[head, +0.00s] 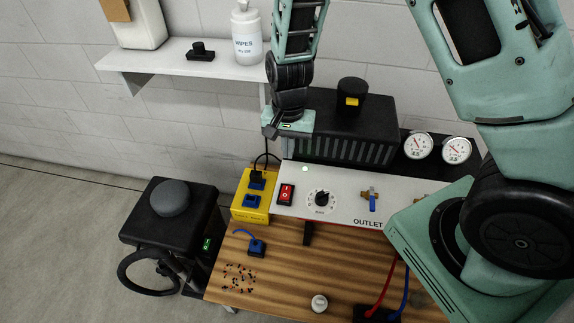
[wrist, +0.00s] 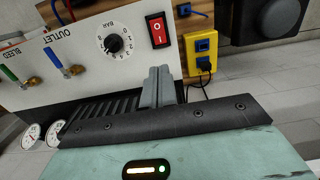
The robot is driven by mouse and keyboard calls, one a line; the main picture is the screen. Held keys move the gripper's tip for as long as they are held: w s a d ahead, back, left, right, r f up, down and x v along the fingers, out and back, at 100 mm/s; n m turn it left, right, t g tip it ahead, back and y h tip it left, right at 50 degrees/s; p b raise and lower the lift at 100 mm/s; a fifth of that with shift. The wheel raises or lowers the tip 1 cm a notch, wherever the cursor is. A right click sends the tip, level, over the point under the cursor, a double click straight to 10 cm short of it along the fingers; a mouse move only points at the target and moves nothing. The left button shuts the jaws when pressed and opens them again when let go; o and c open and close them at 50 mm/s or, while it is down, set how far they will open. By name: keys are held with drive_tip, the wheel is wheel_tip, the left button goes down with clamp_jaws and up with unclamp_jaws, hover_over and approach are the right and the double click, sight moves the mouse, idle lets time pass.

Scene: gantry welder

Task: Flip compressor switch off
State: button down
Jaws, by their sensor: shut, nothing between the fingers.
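The compressor switch (head: 286,195) is a red rocker in a black frame, on the left of the white control panel (head: 335,209). It also shows in the wrist view (wrist: 158,30), upside down, with I and O marks. My gripper (head: 271,131) is above and behind the panel's left end, in front of the black compressor (head: 345,120). In the wrist view its fingers (wrist: 160,78) are together and empty, just below the switch in the picture. There appears to be a gap between fingertips and switch. A small green light (head: 305,168) shows on the panel's top edge.
A yellow socket box (head: 252,212) with a plugged black cable stands left of the panel. A dial (head: 321,199) and a blue-handled outlet valve (head: 370,199) are to the right. Two gauges (head: 418,145) stand behind. A shelf (head: 180,62) is on the wall; a black stool (head: 170,225) stands left.

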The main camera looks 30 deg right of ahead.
drive_tip(key=shift+w+d+r, duration=0.15)
drive_tip(key=shift+r, duration=1.1)
